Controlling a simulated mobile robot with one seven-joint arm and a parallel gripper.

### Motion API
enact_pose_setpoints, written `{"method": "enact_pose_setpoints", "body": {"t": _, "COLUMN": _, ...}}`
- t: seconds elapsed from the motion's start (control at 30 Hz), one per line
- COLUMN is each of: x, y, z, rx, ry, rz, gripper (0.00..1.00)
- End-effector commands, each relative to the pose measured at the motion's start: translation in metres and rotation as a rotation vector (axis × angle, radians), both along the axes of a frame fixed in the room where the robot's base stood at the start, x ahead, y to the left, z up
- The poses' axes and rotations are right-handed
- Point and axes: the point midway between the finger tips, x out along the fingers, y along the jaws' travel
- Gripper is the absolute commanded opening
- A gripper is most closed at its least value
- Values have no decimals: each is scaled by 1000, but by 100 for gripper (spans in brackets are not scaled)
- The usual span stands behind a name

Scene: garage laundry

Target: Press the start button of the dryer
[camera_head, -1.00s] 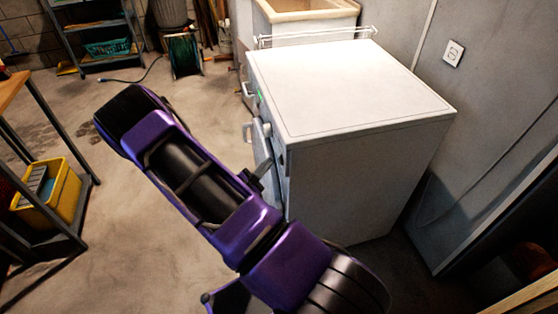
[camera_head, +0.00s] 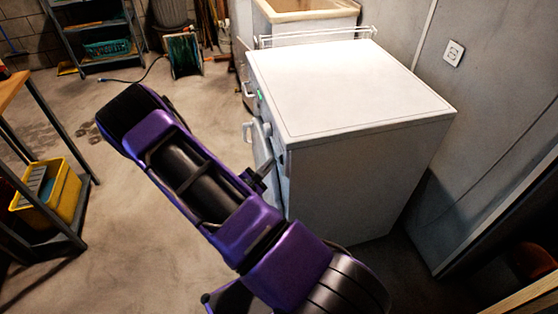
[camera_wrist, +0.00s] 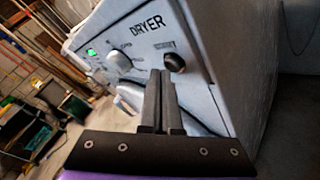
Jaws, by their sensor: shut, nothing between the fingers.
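The dryer (camera_head: 350,85) is a white box-shaped machine with a flat top; its front faces left in the head view. In the wrist view its front panel, lettered DRYER (camera_wrist: 150,28), carries a green light (camera_wrist: 91,53), a pale round knob (camera_wrist: 118,62) and a dark round button (camera_wrist: 175,62). I cannot read the small label by the button. My gripper (camera_wrist: 161,74) is shut and empty, its fingertips just left of and below the dark button in the picture. I cannot tell whether they touch the panel. In the head view my gripper (camera_head: 264,168) is close to the dryer's front.
A pale handle (camera_wrist: 129,98) sticks out below the knob. A white wire rack (camera_head: 318,36) and a sink-like basin (camera_head: 305,10) stand behind the dryer. A workbench with a yellow bin (camera_head: 52,195) is at left. Open floor lies between.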

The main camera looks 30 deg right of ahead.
Motion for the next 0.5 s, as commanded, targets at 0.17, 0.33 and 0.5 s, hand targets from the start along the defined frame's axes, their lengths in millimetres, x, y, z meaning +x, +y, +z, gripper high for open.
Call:
{"method": "enact_pose_setpoints", "body": {"t": 0.17, "x": 0, "y": 0, "z": 0, "rx": 0, "ry": 0, "rz": 0, "gripper": 0}}
{"method": "enact_pose_setpoints", "body": {"t": 0.33, "x": -1, "y": -2, "z": 0, "rx": 0, "ry": 0, "rz": 0, "gripper": 0}}
{"method": "enact_pose_setpoints", "body": {"t": 0.5, "x": -1, "y": -4, "z": 0, "rx": 0, "ry": 0, "rz": 0, "gripper": 0}}
